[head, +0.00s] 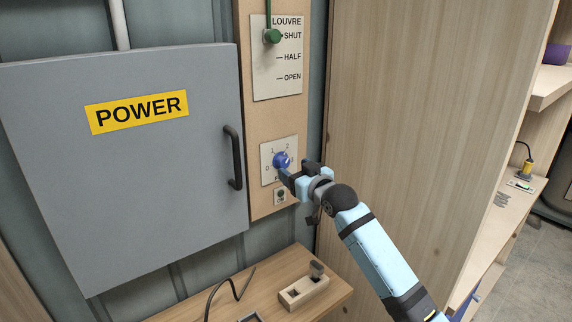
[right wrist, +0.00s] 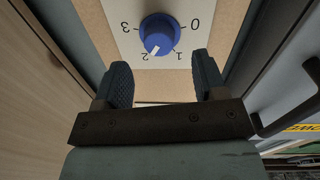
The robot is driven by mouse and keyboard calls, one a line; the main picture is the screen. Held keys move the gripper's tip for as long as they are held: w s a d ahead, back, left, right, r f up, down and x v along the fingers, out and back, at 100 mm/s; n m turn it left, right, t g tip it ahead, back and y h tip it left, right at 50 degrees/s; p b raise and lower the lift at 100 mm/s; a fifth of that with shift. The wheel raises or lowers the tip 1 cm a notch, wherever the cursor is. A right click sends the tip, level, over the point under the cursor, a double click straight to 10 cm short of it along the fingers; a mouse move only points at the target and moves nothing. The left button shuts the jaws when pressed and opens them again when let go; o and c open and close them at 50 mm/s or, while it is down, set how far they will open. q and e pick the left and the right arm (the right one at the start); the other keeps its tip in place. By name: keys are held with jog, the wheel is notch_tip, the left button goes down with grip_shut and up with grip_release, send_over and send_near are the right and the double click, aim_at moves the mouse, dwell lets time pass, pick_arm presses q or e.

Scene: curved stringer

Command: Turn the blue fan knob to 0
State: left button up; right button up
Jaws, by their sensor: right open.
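The blue fan knob (head: 282,160) sits on a white dial plate on the wooden panel. In the right wrist view the knob (right wrist: 159,34) shows upside down, with the numbers 0 to 3 around it. Its white pointer mark points close to 2. My right gripper (head: 287,174) is just in front of the knob at its lower right in the head view. In the right wrist view its two fingers (right wrist: 163,72) are apart and empty, with the knob beyond their tips and not between them. My left gripper is not in view.
A grey POWER cabinet (head: 120,190) with a black handle (head: 233,158) stands left of the dial. The green louvre lever (head: 272,36) is above, at SHUT. A tall wooden side panel (head: 415,110) is close on the right. A wooden block (head: 303,291) rests on the shelf below.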

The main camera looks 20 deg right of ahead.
aim_at(285, 163)
jog(key=shift+x, duration=2.4)
jog(key=c, duration=0.9)
